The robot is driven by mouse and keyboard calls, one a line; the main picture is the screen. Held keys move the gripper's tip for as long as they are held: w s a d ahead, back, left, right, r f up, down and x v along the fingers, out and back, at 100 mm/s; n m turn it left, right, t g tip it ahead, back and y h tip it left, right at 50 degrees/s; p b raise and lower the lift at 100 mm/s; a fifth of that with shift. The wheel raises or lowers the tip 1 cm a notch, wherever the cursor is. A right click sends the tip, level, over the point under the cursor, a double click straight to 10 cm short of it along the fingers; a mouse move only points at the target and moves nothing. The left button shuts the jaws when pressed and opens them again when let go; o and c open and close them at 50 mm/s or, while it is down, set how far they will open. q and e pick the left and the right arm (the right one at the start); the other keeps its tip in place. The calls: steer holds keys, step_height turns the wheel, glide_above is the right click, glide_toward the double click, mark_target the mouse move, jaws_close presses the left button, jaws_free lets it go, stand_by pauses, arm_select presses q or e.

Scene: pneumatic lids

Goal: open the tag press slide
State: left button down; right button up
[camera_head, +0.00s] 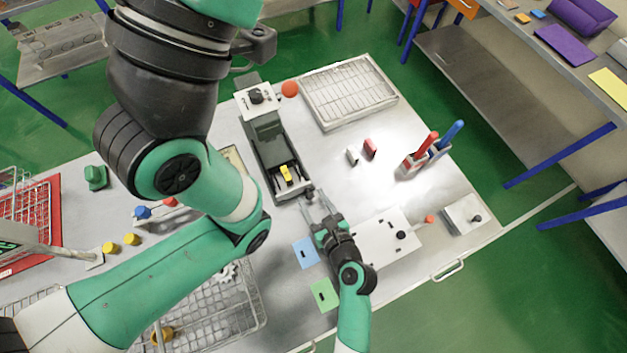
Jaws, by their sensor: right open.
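The tag press (265,128) is a long grey-green device with a white top block and a black knob at its far end. Its open channel runs toward me and holds a yellow piece (286,173) near the near end. A small dark knob (309,190) sticks out at that near end. My right gripper (315,205) is open, its fingers pointing at this knob and very close to it. I cannot tell whether they touch it or straddle it. My left arm crosses the left foreground, and its gripper is out of view.
A wire-grid tray (348,95) lies behind right of the press. A white box (376,240) stands right of my right gripper, with blue (305,252) and green (324,295) plates to its left. Red and blue handles (428,148) stand at the right.

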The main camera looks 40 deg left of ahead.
steer(key=shift+r, duration=0.1)
steer(key=shift+s+d+r+p, duration=0.15)
steer(key=shift+d+p, duration=0.2)
steer(key=p+v, duration=0.4)
steer(key=v, duration=0.6)
steer(key=shift+s+d+r, duration=0.15)
steer(key=shift+d, duration=0.15)
